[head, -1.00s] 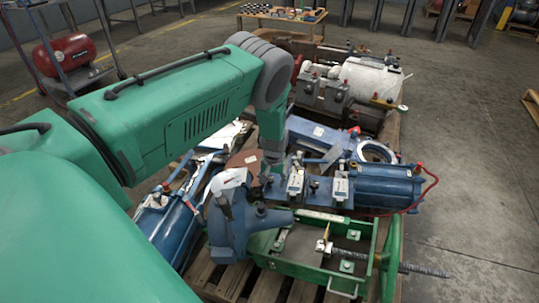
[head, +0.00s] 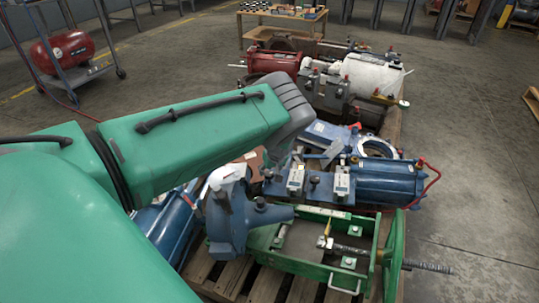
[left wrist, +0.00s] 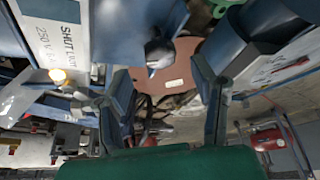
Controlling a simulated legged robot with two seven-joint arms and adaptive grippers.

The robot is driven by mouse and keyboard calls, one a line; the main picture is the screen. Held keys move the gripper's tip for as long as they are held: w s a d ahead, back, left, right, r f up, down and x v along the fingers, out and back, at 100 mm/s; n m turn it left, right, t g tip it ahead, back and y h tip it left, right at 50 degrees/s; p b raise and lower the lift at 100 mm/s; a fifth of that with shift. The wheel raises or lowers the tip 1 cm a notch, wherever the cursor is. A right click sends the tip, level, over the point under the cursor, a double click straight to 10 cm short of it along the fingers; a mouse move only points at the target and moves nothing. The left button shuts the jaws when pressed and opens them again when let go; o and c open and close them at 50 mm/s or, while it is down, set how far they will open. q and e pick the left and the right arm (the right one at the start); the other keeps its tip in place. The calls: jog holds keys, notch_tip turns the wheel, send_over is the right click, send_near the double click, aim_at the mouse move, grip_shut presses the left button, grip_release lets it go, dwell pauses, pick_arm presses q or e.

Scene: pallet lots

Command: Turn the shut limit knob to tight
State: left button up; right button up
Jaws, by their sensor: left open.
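The white box face marked SHUT LIMIT (left wrist: 58,42) is at the upper left of the left wrist view, its lettering turned sideways. A dark rounded knob (left wrist: 158,52) with a pale lower edge is just beyond my left fingertips, near the middle of the gap. I cannot read its setting. My left gripper (left wrist: 162,78) is open, its two fingers apart with nothing held. In the head view my green arm hides most of that gripper. Two small pale boxes (head: 296,180) (head: 341,185) stand on the blue actuator, but their labels are unreadable there. My right gripper is not in view.
The blue actuator (head: 388,180) lies on a crowded wooden pallet (head: 234,278). In front is a green frame (head: 300,268) with a handwheel (head: 394,262). A red motor (head: 275,62) and a white cylinder (head: 372,75) sit behind.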

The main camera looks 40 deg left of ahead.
aim_at(269, 174)
pick_arm(q)
jog(key=b+x, duration=0.2)
jog(key=x, duration=0.2)
jog(key=shift+f, duration=0.2)
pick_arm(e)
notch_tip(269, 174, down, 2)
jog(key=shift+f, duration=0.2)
pick_arm(q)
jog(key=shift+c, duration=0.3)
jog(key=c, duration=1)
jog(key=shift+a+r+m+t+p, duration=0.15)
jog(key=shift+m+t+p, duration=0.25)
jog(key=shift+m+p, duration=0.5)
jog(key=shift+c, duration=0.2)
jog(key=shift+m+t+h+p, duration=0.3)
jog(key=shift+m+h+p, duration=0.1)
jog(key=shift+m+p, duration=0.35)
jog(key=shift+m, duration=0.75)
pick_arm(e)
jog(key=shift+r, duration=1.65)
